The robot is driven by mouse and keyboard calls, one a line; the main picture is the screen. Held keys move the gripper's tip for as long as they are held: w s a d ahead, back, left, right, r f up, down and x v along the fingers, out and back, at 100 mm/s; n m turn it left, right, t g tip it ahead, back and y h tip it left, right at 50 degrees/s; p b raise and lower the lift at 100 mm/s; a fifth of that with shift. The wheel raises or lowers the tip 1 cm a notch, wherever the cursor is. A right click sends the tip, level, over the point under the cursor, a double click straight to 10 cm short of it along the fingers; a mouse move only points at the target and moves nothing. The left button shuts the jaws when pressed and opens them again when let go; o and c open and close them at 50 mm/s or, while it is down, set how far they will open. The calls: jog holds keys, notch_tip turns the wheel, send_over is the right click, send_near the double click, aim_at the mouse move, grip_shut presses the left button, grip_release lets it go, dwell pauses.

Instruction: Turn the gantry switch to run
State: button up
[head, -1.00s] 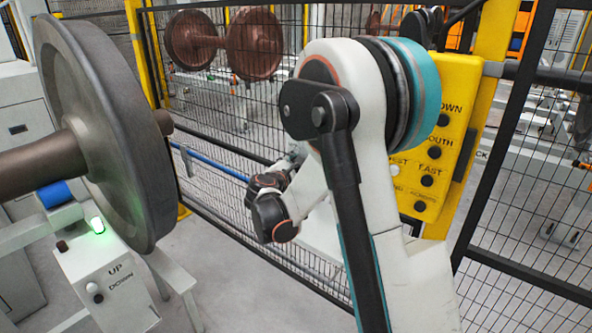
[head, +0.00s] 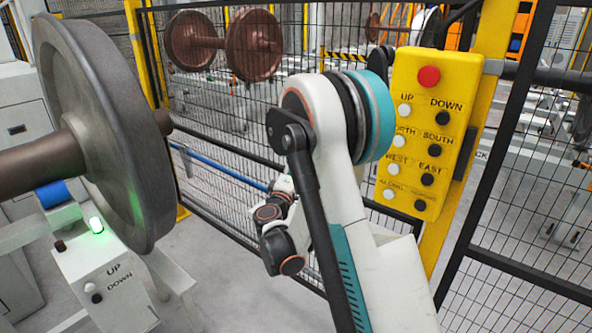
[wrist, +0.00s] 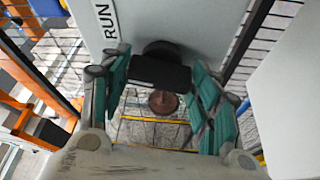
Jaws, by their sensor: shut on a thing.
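The gantry switch (wrist: 161,72) is a black knob with a bar-shaped handle on a pale grey panel (wrist: 195,22) in the wrist view. The word RUN is printed on a white label (wrist: 107,20) to the left of the knob. My gripper (wrist: 158,80) has its teal-padded fingers on either side of the handle and is shut on it. The head view shows my white arm reaching towards the fence, but neither the switch nor the fingers can be made out there.
A yellow button pendant (head: 432,130) hangs on a yellow post right of my arm. A black mesh fence (head: 235,120) runs behind. A large steel wheelset (head: 95,125) stands at left above a grey UP/DOWN box (head: 105,280). Rust-brown wheels (head: 225,42) stand beyond the fence.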

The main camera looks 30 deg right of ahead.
jog(key=m+h, duration=0.1)
jog(key=m, duration=0.2)
jog(key=m+h, duration=0.2)
jog(key=m, duration=0.2)
jog(key=shift+f, duration=0.2)
jog(key=shift+m, duration=0.4)
jog(key=o, duration=1)
jog(key=shift+w, duration=0.1)
jog(key=shift+o, duration=0.2)
jog(key=v, duration=0.7)
jog(key=shift+a, duration=0.25)
jog(key=shift+d, duration=0.1)
